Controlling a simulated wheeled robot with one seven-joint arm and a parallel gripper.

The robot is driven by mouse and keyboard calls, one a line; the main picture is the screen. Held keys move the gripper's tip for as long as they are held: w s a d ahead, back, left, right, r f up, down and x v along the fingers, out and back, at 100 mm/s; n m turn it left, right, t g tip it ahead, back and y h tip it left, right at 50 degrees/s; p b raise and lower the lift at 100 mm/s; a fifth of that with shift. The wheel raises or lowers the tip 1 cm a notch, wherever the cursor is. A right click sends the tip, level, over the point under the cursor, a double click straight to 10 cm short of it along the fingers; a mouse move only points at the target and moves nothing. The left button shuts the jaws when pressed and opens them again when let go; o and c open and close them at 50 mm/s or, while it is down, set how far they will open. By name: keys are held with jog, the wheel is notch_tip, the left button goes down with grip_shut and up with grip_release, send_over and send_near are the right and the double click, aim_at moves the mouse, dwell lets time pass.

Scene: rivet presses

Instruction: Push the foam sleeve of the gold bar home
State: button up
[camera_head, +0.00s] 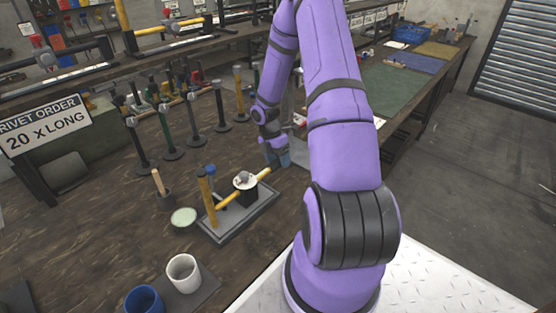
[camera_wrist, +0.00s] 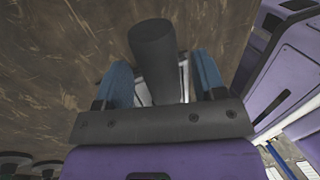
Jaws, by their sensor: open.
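The gold bar (camera_head: 228,201) lies slanted across a small press on a dark grey base plate (camera_head: 235,228), passing a black block with a white round top. Its upper-right end comes close to my gripper (camera_head: 282,157), which hangs just beyond it with blue fingers. In the wrist view, my gripper (camera_wrist: 165,80) is open, with a finger on each side. A dark grey cylinder (camera_wrist: 153,48), which looks like the foam sleeve, shows between the fingers. I cannot tell whether it touches them or how it sits on the bar. No sleeve shows clearly in the head view.
A gold upright post (camera_head: 206,196) stands at the base's left end.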

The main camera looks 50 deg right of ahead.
aim_at(264, 171)
grip_shut()
jog(key=a, duration=0.7)
jog(key=shift+a, duration=0.2)
grip_release()
jog(key=shift+r, duration=0.1)
jog(key=v, duration=1)
jog(key=shift+w+r, duration=0.15)
jog(key=shift+r, duration=0.1)
jog(key=shift+r, duration=0.1)
